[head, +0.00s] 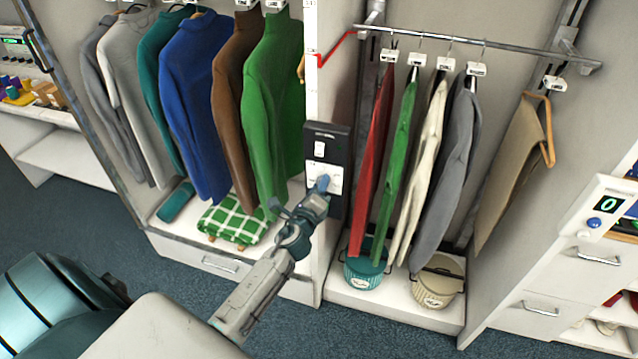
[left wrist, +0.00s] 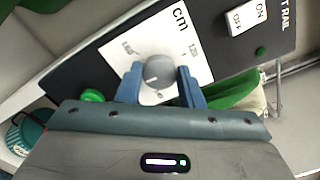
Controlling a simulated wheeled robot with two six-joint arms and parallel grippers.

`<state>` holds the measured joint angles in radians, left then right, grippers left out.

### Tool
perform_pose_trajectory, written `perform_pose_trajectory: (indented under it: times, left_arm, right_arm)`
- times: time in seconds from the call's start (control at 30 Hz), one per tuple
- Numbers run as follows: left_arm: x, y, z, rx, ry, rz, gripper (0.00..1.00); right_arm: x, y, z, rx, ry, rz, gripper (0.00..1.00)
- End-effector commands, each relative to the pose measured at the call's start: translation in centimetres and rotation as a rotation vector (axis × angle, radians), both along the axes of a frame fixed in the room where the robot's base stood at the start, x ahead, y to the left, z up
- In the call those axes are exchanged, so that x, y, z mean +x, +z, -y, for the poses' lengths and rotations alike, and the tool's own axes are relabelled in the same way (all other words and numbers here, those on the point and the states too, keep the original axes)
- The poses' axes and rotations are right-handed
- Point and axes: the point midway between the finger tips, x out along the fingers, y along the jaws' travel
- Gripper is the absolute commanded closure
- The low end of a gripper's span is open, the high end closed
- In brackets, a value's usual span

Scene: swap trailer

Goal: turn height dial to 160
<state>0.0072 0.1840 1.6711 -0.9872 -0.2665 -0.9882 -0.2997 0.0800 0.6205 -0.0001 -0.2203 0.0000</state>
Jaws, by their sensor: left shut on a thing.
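The height dial (left wrist: 158,71) is a round grey knob on a white plate (left wrist: 188,36) marked "cm". The small numbers around it are too blurred to read. The plate sits on a black control panel (head: 341,146) on the upright post between the two closet bays. My left gripper (head: 323,184) reaches up to the plate, and its two blue fingers are shut on the dial, one on each side. In the head view the gripper covers the dial. My right gripper is not in view.
An ON/OFF rocker switch (left wrist: 248,15) and a green lamp (left wrist: 260,51) are on the same panel. Sweaters hang left of the post, with a green one (head: 272,110) close by. Clothes hang from a metal rail (head: 500,50) at right. Baskets (head: 437,283) stand below.

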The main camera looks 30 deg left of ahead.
Motion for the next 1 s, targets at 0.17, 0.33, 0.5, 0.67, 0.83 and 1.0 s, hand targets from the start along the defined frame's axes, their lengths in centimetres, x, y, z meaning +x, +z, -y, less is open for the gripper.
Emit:
perform_pose_trajectory:
  times: [0.17,0.33,0.5,0.67,0.83,1.0]
  left_arm:
    - [-0.1,0.1,0.0,0.161,0.000,-0.041,0.89]
    - [-0.1,0.1,0.1,0.319,0.000,-0.077,0.89]
    - [-0.1,0.1,0.1,0.476,-0.001,-0.114,0.89]
    - [0.0,0.1,0.1,0.618,-0.001,-0.146,0.89]
    - [0.0,0.0,0.1,0.753,-0.001,-0.178,0.89]
    - [0.0,0.0,0.1,0.859,0.000,-0.201,0.89]
  right_arm:
    - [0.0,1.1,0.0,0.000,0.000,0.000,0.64]
    - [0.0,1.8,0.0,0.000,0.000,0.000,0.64]
    - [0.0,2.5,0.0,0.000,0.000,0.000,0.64]
    - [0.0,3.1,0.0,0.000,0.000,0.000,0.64]
    - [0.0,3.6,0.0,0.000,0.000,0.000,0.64]
    - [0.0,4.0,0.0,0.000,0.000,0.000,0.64]
